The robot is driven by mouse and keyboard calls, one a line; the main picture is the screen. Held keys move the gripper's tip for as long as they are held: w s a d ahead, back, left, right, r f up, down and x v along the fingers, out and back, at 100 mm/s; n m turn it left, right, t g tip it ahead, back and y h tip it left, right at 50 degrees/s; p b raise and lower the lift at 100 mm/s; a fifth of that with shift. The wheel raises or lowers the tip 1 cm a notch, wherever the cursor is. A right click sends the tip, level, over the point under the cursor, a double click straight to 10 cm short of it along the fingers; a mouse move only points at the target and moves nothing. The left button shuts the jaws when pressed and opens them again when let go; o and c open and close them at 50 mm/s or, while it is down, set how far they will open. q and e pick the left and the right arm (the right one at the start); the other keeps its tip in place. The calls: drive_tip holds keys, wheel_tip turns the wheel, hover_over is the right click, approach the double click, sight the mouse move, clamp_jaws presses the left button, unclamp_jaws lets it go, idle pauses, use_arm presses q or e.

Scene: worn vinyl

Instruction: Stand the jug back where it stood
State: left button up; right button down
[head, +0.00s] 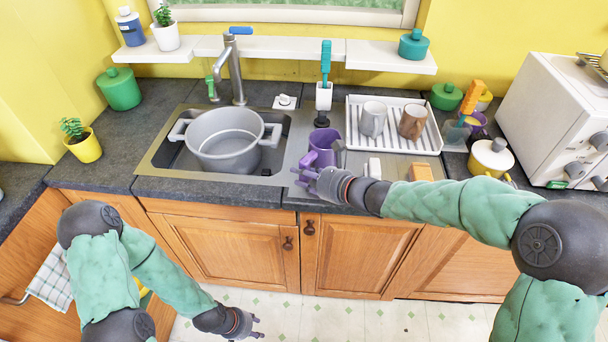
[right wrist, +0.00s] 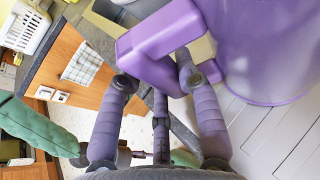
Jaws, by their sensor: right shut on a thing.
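The purple jug (head: 323,146) is at the counter's front, right of the sink, on or just over the ribbed steel drainer. My right gripper (head: 309,172) is shut on the jug's handle from the front. In the right wrist view the fingers (right wrist: 152,80) close on the purple handle, and the jug's body (right wrist: 268,45) fills the upper right. I cannot tell whether the jug's base touches the drainer. My left gripper (head: 254,328) hangs low in front of the cabinets, away from the counter; its fingers look apart and empty.
A grey pot (head: 226,138) sits in the sink. A white rack (head: 396,104) with two mugs stands right of the jug. A white brush holder (head: 324,97) is behind it. A white item (head: 374,168) and an orange sponge (head: 420,172) lie to the right, close to my right forearm.

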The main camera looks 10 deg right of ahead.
drive_tip(key=shift+f+b, duration=0.3)
idle(0.4)
drive_tip(key=c, duration=0.8)
unclamp_jaws()
drive_tip(key=shift+f, duration=0.1)
drive_tip(key=shift+p+v, duration=2.05)
drive_tip(key=shift+v, duration=1.95)
drive_tip(key=v, duration=1.2)
